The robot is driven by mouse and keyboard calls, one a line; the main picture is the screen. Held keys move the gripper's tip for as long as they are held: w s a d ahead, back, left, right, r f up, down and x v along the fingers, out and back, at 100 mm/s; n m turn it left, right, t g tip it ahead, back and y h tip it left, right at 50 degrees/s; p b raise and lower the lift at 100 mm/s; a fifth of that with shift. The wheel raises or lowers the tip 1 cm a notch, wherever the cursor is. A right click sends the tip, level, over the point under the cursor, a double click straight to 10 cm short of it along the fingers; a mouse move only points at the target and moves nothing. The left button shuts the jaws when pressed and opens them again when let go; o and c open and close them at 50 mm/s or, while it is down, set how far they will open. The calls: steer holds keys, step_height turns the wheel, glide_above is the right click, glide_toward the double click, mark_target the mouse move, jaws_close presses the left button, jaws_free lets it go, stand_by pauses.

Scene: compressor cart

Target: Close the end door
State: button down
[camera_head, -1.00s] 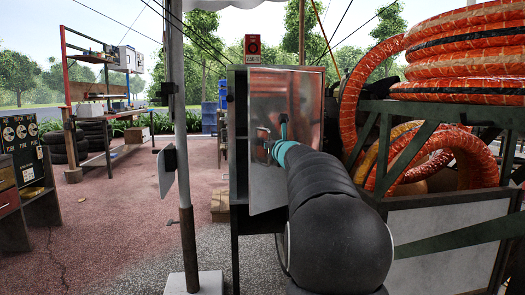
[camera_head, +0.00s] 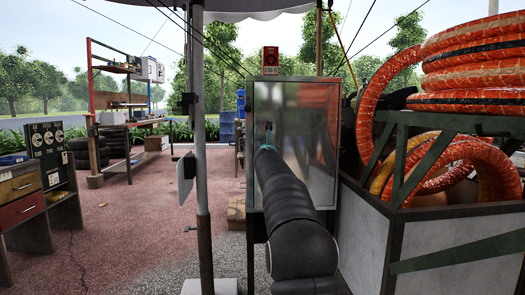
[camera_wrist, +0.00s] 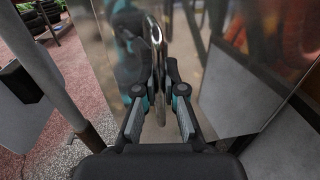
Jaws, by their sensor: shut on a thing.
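The end door (camera_head: 308,125) is a shiny metal panel on the end of the cart, facing me in the head view. Its left edge lies over the cabinet's left frame there; I cannot tell whether a narrow gap is left. The door's handle (camera_wrist: 157,45) is a bright upright metal bar in the wrist view, with the reflecting door (camera_wrist: 120,60) behind it. My gripper (camera_wrist: 159,85) is shut on this handle, one finger on each side. In the head view my gripper (camera_head: 268,134) is mostly hidden behind my dark arm, at the door's left part.
A grey pole (camera_head: 202,150) on a pale base stands just left of the door. Orange hoses (camera_head: 470,70) lie in a green-framed bin (camera_head: 365,235) at the right. A red sign (camera_head: 270,58) sits above the door. Open floor (camera_head: 130,215) lies at the left.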

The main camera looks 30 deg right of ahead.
steer(key=shift+w+d+r+m+g+h+p, duration=0.1)
steer(key=shift+w+d+m+g+h+p, duration=0.2)
steer(key=shift+w+h, duration=0.2)
steer(key=shift+w+d+r+m+g+h+p, duration=0.1)
steer(key=shift+w+d+m+g+h+p, duration=0.1)
steer(key=shift+w+m+g+h+p, duration=0.3)
steer(key=shift+w, duration=0.15)
steer(key=c, duration=1.5)
jaws_free()
steer(key=shift+f, duration=0.15)
steer(key=shift+c, duration=0.2)
steer(key=v, duration=1.2)
steer(key=shift+t, duration=0.3)
steer(key=shift+f+n, duration=0.1)
steer(key=shift+n, duration=0.3)
